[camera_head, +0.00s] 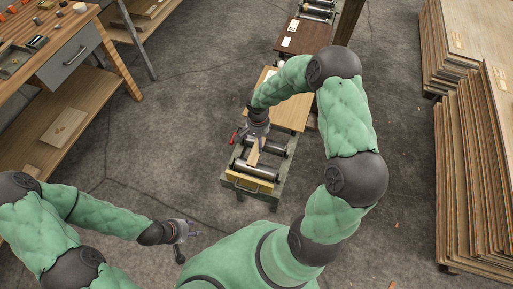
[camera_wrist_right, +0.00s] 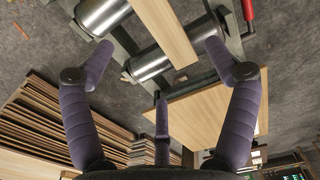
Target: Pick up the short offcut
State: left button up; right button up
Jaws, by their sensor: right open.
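The short offcut, a pale wooden strip (camera_wrist_right: 168,32), lies across the metal rollers of a small roller stand. In the head view the offcut (camera_head: 254,156) shows just below my right gripper (camera_head: 257,137). In the right wrist view my right gripper (camera_wrist_right: 160,46) has its purple fingers spread wide, with the strip between and beyond them. No finger visibly touches it, and the gripper is empty. My left gripper (camera_head: 188,231) hangs over bare floor at the lower left, away from the stand; its fingers are too small to read.
The roller stand (camera_head: 283,166) has a yellowish front with a handle and a red lever at its side. A wooden panel (camera_head: 291,105) lies behind the rollers. Veneer stacks (camera_head: 478,170) stand at the right. A workbench (camera_head: 52,52) with small items is at the upper left.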

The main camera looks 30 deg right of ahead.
jog(key=b, duration=0.1)
send_over(256, 151)
jog(key=f, duration=0.4)
jog(key=shift+s+d+f, duration=0.3)
jog(key=shift+f, duration=0.05)
jog(key=f+b, duration=0.1)
jog(key=f, duration=0.3)
jog(key=shift+w+d+f+b, duration=0.1)
jog(key=shift+d+f+b, duration=0.1)
jog(key=shift+f+b, duration=0.15)
jog(key=c, duration=1.3)
